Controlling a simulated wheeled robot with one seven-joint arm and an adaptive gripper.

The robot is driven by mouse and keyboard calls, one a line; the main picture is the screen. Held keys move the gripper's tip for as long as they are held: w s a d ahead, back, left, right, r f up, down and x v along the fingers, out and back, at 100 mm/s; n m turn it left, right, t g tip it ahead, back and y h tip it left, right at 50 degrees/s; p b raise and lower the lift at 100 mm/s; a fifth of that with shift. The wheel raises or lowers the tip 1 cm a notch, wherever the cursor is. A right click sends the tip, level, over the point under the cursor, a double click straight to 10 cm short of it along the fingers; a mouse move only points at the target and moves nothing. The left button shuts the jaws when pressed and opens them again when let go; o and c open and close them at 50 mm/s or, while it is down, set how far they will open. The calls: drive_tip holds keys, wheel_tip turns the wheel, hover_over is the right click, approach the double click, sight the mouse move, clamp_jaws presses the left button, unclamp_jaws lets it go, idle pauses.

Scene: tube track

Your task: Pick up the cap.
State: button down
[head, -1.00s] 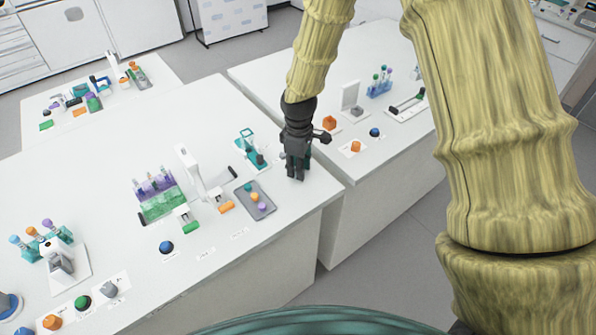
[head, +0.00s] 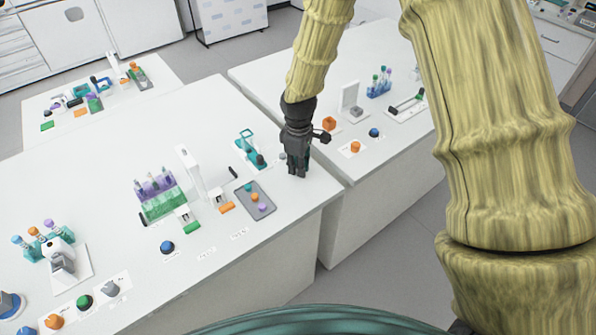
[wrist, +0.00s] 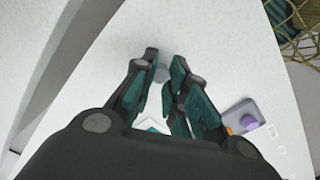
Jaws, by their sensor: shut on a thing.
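A small grey cap (wrist: 162,74) shows between the fingertips in the wrist view, partly hidden by the fingers. My gripper (wrist: 165,70) is shut on it, low over the white table top. In the head view my gripper (head: 297,172) points down near the table's right edge, right of the grey tray. The cap between the fingers is not clearly seen there. I cannot tell whether the cap still touches the table.
A grey tray (head: 247,206) with teal, orange and purple caps lies left of my gripper; it also shows in the wrist view (wrist: 238,109). A teal stand (head: 243,139) is close on the left. A gap separates this table from the right-hand one.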

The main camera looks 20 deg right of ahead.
drive_tip(key=shift+r+p, duration=1.85)
drive_tip(key=shift+r, duration=0.8)
drive_tip(key=shift+a, duration=0.1)
